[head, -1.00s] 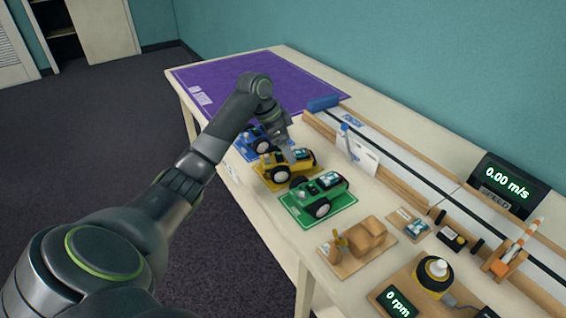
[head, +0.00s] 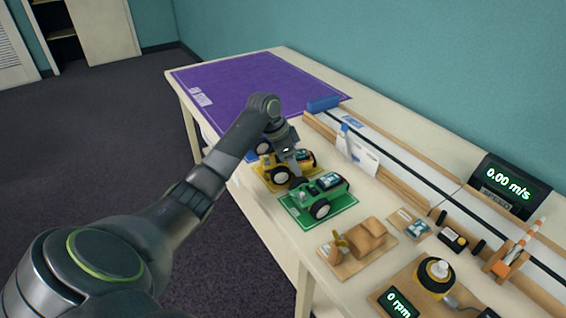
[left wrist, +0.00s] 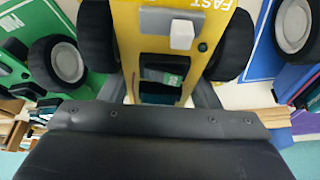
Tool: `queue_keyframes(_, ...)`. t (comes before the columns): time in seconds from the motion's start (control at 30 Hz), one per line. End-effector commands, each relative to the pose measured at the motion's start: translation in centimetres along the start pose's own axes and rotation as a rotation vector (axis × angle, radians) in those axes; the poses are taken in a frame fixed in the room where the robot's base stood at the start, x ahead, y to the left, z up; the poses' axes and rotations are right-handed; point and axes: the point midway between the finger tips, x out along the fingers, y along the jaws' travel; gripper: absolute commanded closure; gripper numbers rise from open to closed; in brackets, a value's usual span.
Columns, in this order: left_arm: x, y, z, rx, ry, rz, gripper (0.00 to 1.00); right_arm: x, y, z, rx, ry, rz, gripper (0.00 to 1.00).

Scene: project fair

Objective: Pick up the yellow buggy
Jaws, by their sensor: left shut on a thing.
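The yellow buggy (head: 268,166) stands on its yellow mat on the table, between the green buggy (head: 327,188) and the blue buggy (head: 262,147). My left gripper (head: 292,166) reaches down over it from above and is shut on its body. In the left wrist view the yellow buggy (left wrist: 208,45) fills the top middle between the fingers, with a black wheel on each side. The arm hides part of the yellow buggy and most of the blue one in the head view. My right gripper is in neither view.
The green buggy stands close on the near side, on a green mat. A wooden-walled track (head: 390,178) runs along the back, with a white card (head: 358,153) by it. A wooden block model (head: 362,240) lies nearer. The purple mat (head: 250,85) at the far end is clear.

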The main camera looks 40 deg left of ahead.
Motion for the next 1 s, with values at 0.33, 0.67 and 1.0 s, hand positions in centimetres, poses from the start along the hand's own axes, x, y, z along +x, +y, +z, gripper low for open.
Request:
queue_keyframes(0.33,-1.1,-0.1,-0.5,0.002,0.003,-0.003,0.60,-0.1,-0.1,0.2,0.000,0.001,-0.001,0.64)
queue_keyframes(0.67,-7.0,-0.1,-3.0,0.003,0.004,-0.004,0.60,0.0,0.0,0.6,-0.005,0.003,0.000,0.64)
queue_keyframes(1.0,-9.4,0.0,-3.9,0.000,0.001,0.000,0.60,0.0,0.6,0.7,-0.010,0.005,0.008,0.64)
